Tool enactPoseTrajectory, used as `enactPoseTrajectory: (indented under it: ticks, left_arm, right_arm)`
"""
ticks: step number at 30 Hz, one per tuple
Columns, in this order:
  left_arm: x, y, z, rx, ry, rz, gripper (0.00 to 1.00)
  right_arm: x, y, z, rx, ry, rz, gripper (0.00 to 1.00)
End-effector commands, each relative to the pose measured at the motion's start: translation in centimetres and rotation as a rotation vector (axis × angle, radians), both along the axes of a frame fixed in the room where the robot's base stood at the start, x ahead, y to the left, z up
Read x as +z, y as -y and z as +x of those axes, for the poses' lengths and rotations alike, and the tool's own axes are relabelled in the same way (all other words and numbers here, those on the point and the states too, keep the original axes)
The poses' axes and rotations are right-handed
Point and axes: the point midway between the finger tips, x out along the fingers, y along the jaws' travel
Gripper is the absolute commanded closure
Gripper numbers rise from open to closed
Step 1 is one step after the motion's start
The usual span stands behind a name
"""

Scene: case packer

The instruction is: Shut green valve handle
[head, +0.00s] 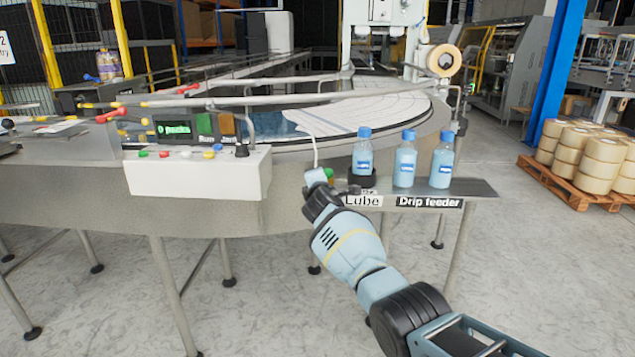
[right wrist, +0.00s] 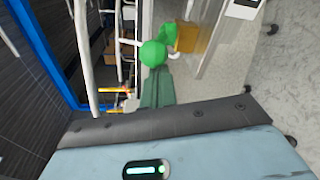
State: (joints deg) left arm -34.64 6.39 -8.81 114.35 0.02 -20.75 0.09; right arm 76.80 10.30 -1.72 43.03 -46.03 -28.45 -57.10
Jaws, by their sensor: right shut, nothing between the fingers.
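The green valve handle (right wrist: 153,54) shows in the right wrist view as a rounded green knob, with a second green part beside it to the right. In the head view only a small green bit of the handle (head: 329,173) shows, just behind my right gripper (head: 317,178). The gripper and wrist hide the rest. In the right wrist view my right gripper (right wrist: 157,75) is shut and empty, its fingertips right at the green knob. I cannot tell whether they touch. My left gripper is not in view.
A shelf (head: 480,187) holds three blue-capped bottles (head: 405,165) just right of my right gripper, above the Lube and Drip feeder labels (head: 430,203). A white button panel (head: 200,173) stands to the left. A pallet of tape rolls (head: 590,190) is far right.

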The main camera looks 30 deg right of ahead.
Motion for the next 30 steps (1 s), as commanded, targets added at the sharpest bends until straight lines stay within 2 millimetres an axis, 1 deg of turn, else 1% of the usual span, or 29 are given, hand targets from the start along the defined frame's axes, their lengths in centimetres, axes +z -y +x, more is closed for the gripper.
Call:
enactPoseTrajectory:
  ticks: [23, 30]
  left_arm:
    - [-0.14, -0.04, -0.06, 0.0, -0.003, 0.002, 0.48]
    - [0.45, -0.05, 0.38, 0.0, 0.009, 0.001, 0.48]
  right_arm:
    - [0.08, 0.65, -0.12, -0.012, -0.002, -0.002, 1.0]
    - [0.39, 0.9, -0.43, -0.013, -0.001, -0.001, 1.0]
